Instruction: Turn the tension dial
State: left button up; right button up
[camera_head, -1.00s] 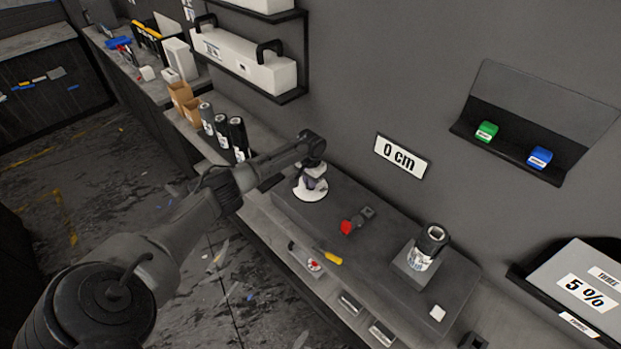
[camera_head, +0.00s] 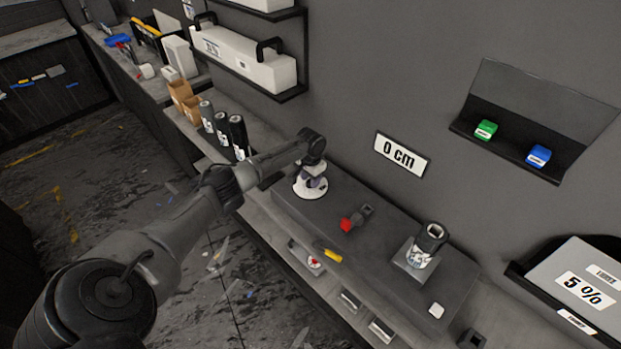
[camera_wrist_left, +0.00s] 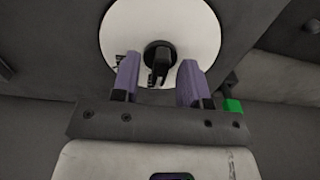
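The tension dial is a white round disc (camera_head: 304,192) at the left end of the dark worktop in the head view. In the left wrist view the white disc (camera_wrist_left: 118,38) has a black knob (camera_wrist_left: 160,60) at its centre. My left gripper (camera_wrist_left: 159,72) is open, with one purple finger on each side of the knob and a visible gap to it on both sides. In the head view my left gripper (camera_head: 315,180) is over the disc and partly hides it. My right gripper is in neither view.
A red-tipped clamp-like part (camera_head: 347,225) and a dark roll on a stand (camera_head: 432,237) are on the worktop. A "0 cm" sign (camera_head: 401,155) is on the wall behind. A green piece (camera_wrist_left: 232,105) shows beside the gripper.

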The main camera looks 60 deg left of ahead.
pick_arm(q)
notch_tip(320, 180, up, 14)
jog(key=p, duration=0.1)
dwell(0.7)
jog(key=shift+f, duration=0.1)
dwell(0.5)
